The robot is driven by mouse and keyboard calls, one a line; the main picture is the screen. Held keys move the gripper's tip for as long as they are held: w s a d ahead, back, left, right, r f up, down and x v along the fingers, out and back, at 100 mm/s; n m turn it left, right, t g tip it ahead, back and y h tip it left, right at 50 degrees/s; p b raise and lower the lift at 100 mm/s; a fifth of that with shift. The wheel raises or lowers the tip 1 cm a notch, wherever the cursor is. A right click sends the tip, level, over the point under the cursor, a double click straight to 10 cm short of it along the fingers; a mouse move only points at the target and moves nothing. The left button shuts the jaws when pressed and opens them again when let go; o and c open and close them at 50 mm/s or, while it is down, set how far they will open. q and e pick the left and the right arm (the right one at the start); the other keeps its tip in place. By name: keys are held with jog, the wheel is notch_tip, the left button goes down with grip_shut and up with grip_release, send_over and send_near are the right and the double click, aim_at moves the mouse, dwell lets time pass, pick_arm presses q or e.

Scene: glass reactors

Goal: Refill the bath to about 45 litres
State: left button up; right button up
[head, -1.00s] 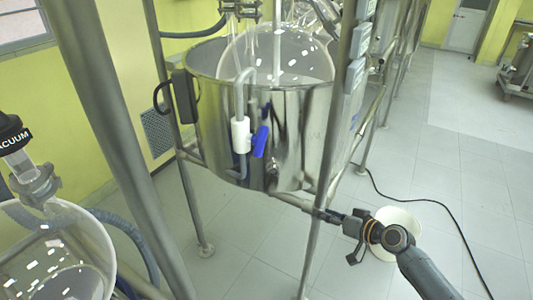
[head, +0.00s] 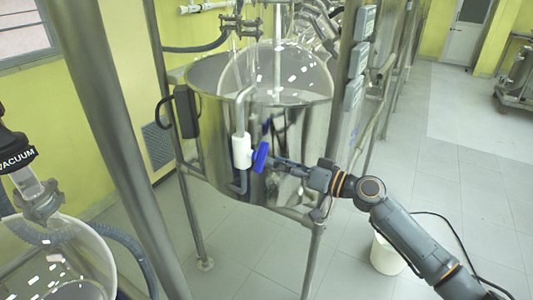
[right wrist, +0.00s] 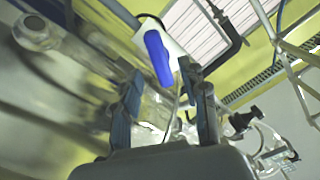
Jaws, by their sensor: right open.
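The steel bath (head: 290,125) stands in the frame, with a round glass vessel (head: 300,65) inside it. A bent grey pipe runs down its front through a white valve body (head: 241,152) with a blue handle (head: 260,157). My right gripper (head: 277,160) is open, just right of the handle. In the right wrist view my right gripper (right wrist: 162,72) has its fingers spread, with the blue handle (right wrist: 158,50) ahead of and between the tips. I cannot tell whether they touch. The water level is not readable. My left gripper is not in view.
Metal frame posts (head: 115,150) stand left of the bath and others at its right. A white bucket (head: 388,253) stands on the floor beneath my right arm, near a black cable. Another glass vessel (head: 75,260) is at lower left. Open floor lies to the right.

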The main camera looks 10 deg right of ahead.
aim_at(260, 157)
jog(key=shift+p+x, duration=0.35)
jog(key=shift+x, duration=1.7)
grip_shut()
jog(key=shift+m, duration=0.4)
jog(key=shift+m+p, duration=0.8)
jog(key=shift+m, duration=4.7)
